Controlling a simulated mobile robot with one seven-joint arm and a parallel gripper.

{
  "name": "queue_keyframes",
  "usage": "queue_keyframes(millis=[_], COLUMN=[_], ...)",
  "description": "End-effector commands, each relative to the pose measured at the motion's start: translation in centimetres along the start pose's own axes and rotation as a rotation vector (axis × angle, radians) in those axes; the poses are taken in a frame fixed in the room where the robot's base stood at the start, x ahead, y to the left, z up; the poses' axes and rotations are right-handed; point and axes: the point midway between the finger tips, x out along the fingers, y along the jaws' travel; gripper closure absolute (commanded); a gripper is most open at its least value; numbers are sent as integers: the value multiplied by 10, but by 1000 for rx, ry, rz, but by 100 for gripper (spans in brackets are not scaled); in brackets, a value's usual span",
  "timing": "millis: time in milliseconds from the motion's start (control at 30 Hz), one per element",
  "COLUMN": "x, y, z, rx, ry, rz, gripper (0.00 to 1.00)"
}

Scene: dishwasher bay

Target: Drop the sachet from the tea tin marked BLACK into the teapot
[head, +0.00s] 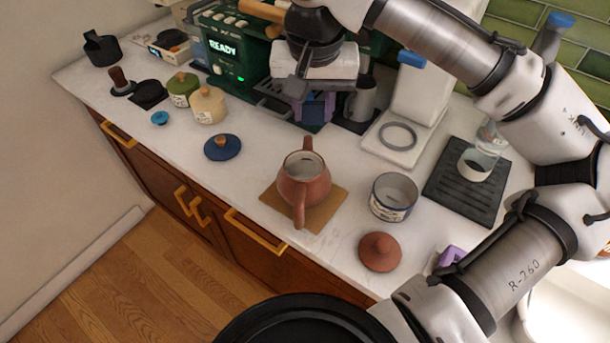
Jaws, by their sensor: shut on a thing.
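The reddish-brown teapot (304,187) stands upright with its lid off on a square cork mat (332,213), its mouth open upward. Its lid (380,252) lies on the counter at the front right. An open tin (393,207) with a blue and white label stands right of the teapot; its lettering is too small to read. A green tin (181,92) and a cream tin (207,105) stand lidded at the back left. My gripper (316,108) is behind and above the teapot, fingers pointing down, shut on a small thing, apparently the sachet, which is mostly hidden.
A dark blue lid (222,148) lies left of the teapot. A green coffee machine (232,50) stands behind. A white scale (399,142) and a dark ribbed tray (465,195) with a glass vessel are at the right.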

Motion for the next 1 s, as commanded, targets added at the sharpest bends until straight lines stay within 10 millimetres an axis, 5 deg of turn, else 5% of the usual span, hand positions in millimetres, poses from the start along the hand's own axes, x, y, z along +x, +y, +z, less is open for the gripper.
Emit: queue_keyframes(millis=[600, 967, 1000], x=[57, 60, 60], y=[4, 3, 3], z=[9, 9, 9], rx=[1, 0, 0], ry=[1, 0, 0], rz=[2, 0, 0], gripper=[89, 89, 63])
